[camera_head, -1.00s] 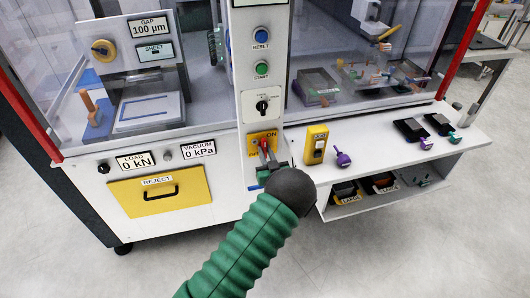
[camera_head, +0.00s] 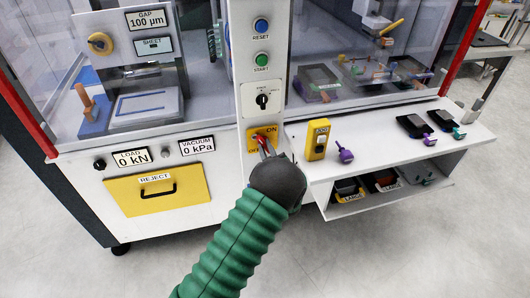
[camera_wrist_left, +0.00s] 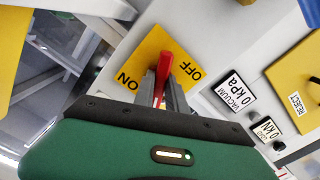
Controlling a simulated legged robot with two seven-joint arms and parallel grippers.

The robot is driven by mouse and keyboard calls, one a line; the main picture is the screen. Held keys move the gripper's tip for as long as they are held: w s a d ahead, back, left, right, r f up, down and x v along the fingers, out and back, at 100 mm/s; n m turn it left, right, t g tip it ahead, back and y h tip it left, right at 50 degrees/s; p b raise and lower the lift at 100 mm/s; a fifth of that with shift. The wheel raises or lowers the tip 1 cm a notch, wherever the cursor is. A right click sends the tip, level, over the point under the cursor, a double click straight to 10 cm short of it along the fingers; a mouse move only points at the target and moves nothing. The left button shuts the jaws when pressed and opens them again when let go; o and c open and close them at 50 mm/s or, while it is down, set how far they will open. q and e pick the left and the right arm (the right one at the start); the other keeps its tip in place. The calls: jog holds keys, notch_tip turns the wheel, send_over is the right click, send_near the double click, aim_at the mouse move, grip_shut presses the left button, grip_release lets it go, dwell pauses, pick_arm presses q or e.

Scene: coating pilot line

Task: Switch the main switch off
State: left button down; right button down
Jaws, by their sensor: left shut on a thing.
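The main switch is a yellow plate (camera_head: 252,133) with a red handle (camera_head: 263,141) on the white column, with ON lettered at its top. In the left wrist view the yellow plate (camera_wrist_left: 160,43) shows ON at lower left and OFF at right, with the red handle (camera_wrist_left: 165,65) between the two words. My left gripper (camera_wrist_left: 162,85) is shut on the red handle, one grey finger on each side. In the head view my left gripper (camera_head: 268,150) is partly hidden behind its dark round wrist. The handle's exact setting is hard to tell. My right gripper is out of view.
Above the switch are a black selector knob (camera_head: 263,100), a green START button (camera_head: 262,59) and a blue RESET button (camera_head: 262,25). A yellow pendant box (camera_head: 317,140) and a purple knob (camera_head: 345,152) are on the shelf to the right. A yellow REJECT drawer (camera_head: 130,200) is at left.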

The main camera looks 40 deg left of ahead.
pick_arm(q)
jog(key=n+b, duration=0.2)
jog(key=n, duration=0.1)
dwell(0.4)
jog(key=n+b, duration=0.8)
jog(key=b, duration=0.1)
jog(key=shift+f+b, duration=0.15)
jog(key=shift+b, duration=0.15)
jog(key=c, duration=1.8)
grip_release()
jog(key=shift+r+n, duration=0.2)
jog(key=shift+n, duration=0.1)
jog(key=o, duration=0.5)
